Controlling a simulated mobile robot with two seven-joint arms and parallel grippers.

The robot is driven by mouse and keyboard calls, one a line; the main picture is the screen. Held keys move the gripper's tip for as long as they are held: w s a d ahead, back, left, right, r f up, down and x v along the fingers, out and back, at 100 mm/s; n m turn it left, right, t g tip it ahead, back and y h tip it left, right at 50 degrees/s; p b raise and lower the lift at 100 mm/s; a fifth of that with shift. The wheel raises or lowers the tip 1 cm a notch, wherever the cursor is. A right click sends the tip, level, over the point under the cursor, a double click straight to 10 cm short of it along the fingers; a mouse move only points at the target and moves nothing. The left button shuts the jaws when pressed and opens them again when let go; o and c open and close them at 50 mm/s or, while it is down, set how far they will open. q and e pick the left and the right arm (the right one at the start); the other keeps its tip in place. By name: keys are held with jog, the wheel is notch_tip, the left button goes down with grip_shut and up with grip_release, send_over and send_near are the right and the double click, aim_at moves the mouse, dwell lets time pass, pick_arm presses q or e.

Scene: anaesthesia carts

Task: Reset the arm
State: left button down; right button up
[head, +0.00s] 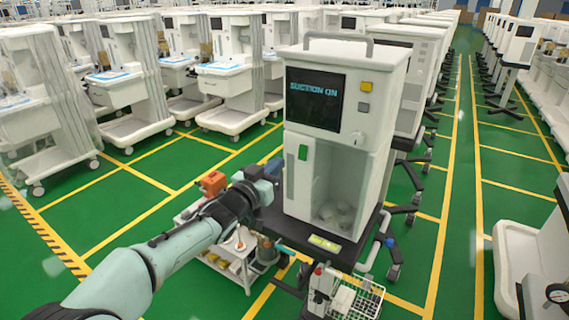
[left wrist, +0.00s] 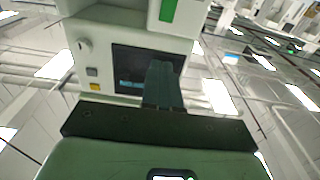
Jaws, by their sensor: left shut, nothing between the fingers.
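My left gripper (head: 272,172) reaches in from the left and is at the left side of the white cart (head: 375,130). The dark fingers are together with nothing between them; they also show in the left wrist view (left wrist: 163,85). In that view they overlap the cart's dark screen (left wrist: 130,68), and I cannot tell whether they touch the cart. The screen (head: 315,98) reads "SUCTION ON". A green switch (head: 303,152) sits below it, close to the gripper; it also shows in the left wrist view (left wrist: 168,10). My right gripper is not in view.
A wire basket (head: 362,300) with a white bottle hangs at the cart's front. A low white trolley (head: 238,262) with an orange item (head: 213,183) stands left, behind my arm. Rows of carts fill the back left. The green aisle (head: 468,200) to the right is clear.

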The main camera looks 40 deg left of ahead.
pick_arm(q)
jog(key=shift+s+d+r, duration=0.1)
jog(key=shift+s+r, duration=0.05)
jog(key=shift+s, duration=0.7)
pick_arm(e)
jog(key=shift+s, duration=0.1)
